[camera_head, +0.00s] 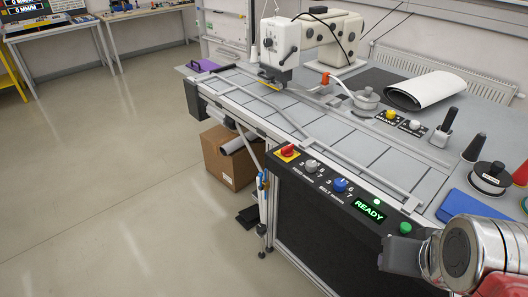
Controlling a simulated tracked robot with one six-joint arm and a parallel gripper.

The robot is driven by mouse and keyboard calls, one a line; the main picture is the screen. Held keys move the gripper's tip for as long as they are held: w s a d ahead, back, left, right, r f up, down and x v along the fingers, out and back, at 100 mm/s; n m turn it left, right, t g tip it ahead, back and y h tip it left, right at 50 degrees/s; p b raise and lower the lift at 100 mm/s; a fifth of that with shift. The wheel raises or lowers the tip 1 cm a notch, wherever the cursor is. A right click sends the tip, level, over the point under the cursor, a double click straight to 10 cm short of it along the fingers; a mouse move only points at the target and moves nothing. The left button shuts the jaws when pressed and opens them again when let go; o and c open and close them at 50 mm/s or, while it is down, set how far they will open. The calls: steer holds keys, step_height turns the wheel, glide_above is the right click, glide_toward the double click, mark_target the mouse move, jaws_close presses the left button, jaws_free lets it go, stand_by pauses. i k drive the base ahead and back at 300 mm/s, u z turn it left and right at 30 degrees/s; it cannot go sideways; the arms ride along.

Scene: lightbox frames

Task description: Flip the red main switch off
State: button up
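The red main switch (288,150) is a red rotary handle on a yellow plate at the left end of the black control panel (322,181), on the front edge of the sewing table. Its exact handle angle is too small to read. The panel's display (369,210) shows READY in green, with a small green light lit above it. My gripper (400,254) is at the lower right, beside the panel's right end and well apart from the red switch. Only part of its dark end shows, so its finger opening cannot be seen.
A grey knob (311,166), a blue knob (340,185) and a green button (405,228) sit along the panel right of the switch. A white sewing machine (318,38) stands on the table behind. A cardboard box (228,158) is under the table; open floor lies left.

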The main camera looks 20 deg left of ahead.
mark_target(286, 151)
steer(key=u, duration=1.25)
steer(key=k, duration=1.35)
steer(key=u, duration=0.2)
steer(key=i, duration=0.45)
steer(key=z, duration=0.55)
steer(key=i, duration=1.4)
steer(key=u, duration=0.5)
